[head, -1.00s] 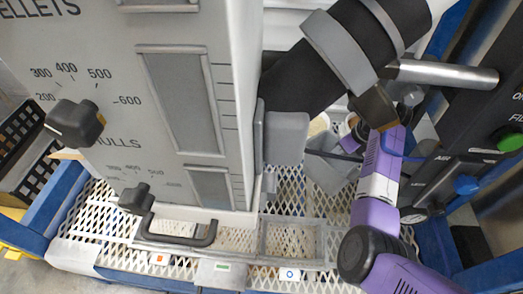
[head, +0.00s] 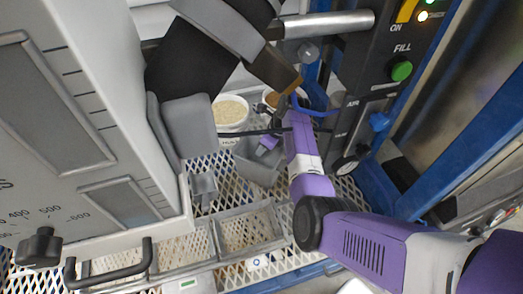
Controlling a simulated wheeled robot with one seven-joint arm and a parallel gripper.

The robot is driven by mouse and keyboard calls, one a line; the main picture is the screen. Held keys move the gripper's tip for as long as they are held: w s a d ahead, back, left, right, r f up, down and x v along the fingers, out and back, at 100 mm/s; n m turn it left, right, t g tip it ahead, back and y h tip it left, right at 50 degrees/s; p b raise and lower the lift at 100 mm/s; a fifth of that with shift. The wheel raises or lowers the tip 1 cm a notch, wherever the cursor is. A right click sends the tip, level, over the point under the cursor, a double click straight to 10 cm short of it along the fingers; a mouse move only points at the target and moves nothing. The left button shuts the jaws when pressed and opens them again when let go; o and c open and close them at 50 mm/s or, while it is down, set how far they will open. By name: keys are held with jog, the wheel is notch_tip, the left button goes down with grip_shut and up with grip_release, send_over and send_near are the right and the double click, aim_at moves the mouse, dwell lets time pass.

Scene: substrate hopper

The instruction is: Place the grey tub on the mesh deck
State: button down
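The grey tub (head: 256,172) is in the middle of the head view, at the mesh deck (head: 345,198). It looks slightly tilted, and I cannot tell whether it rests on the mesh or is held just above it. My purple and white arm reaches in from the lower right. My gripper (head: 268,143) is at the tub's upper right edge, partly behind my own arm link. A small purple part shows over the tub's opening. The fingertips are too small and hidden to tell whether they grip the rim.
A white bowl of pale pellets (head: 231,112) and one with brown contents (head: 284,98) stand behind the tub. The grey hopper panel (head: 90,130) fills the left. A control box with a green button (head: 401,71) is at right. Grey frames (head: 246,232) cover the front deck.

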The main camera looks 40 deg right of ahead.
jog(key=c, duration=2.1)
grip_release()
jog(key=shift+f, duration=0.1)
jog(key=o, duration=0.5)
jog(key=shift+c, duration=0.2)
jog(key=p+v, duration=0.3)
jog(key=v, duration=0.9)
